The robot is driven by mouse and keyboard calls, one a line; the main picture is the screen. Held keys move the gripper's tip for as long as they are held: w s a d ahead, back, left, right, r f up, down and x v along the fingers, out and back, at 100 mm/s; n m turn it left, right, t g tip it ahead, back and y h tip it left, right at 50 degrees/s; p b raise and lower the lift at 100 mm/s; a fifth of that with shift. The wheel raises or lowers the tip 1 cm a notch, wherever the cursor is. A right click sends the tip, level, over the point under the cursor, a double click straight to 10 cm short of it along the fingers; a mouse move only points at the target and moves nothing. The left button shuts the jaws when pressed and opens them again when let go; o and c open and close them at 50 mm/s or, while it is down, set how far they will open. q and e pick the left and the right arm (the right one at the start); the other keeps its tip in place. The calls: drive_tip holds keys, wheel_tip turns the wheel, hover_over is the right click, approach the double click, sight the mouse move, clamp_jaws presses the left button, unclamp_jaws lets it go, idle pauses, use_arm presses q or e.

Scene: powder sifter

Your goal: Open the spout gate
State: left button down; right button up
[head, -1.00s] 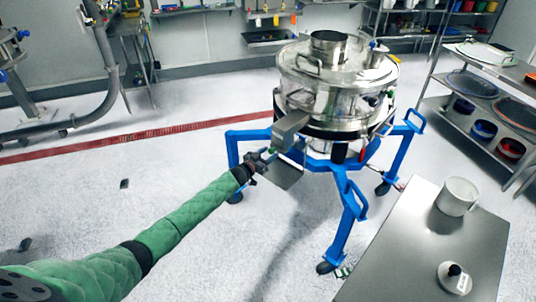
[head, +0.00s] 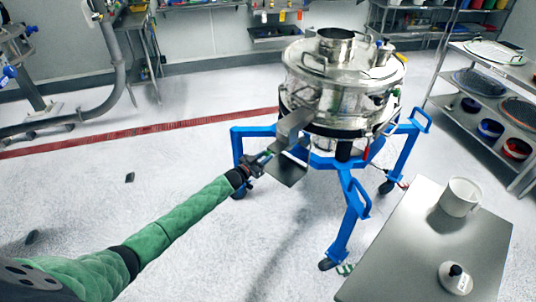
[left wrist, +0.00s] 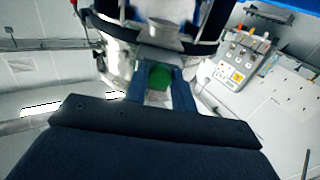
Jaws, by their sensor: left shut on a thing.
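The steel powder sifter (head: 335,88) stands on a blue frame, with a rectangular spout (head: 293,127) sticking out at its front left. A flat grey gate plate (head: 289,172) shows just below the spout's mouth. My left gripper (head: 262,160) is at the plate's left edge, by the spout mouth. In the left wrist view, the left gripper (left wrist: 161,85) is shut on a green grip (left wrist: 160,76) between its blue fingers. This appears to be the gate's handle, though the join to the plate is hidden. My right gripper is out of view.
A steel table (head: 430,245) at the front right holds a white container (head: 460,197) and a small white lid-like item (head: 455,278) with a black knob. Shelves (head: 490,95) stand at the right. The floor left of the sifter is mostly clear.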

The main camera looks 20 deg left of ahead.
use_arm(q)
drive_tip(key=c, duration=1.1)
unclamp_jaws()
drive_tip(key=shift+c, duration=0.2)
drive_tip(key=shift+s+a, duration=0.15)
drive_tip(key=shift+s, duration=0.15)
drive_tip(key=b+v, duration=0.2)
drive_tip(key=v, duration=0.5)
drive_tip(key=shift+b, duration=0.3)
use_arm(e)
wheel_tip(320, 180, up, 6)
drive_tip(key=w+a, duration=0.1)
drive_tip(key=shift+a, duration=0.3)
use_arm(q)
drive_tip(key=shift+s, duration=0.1)
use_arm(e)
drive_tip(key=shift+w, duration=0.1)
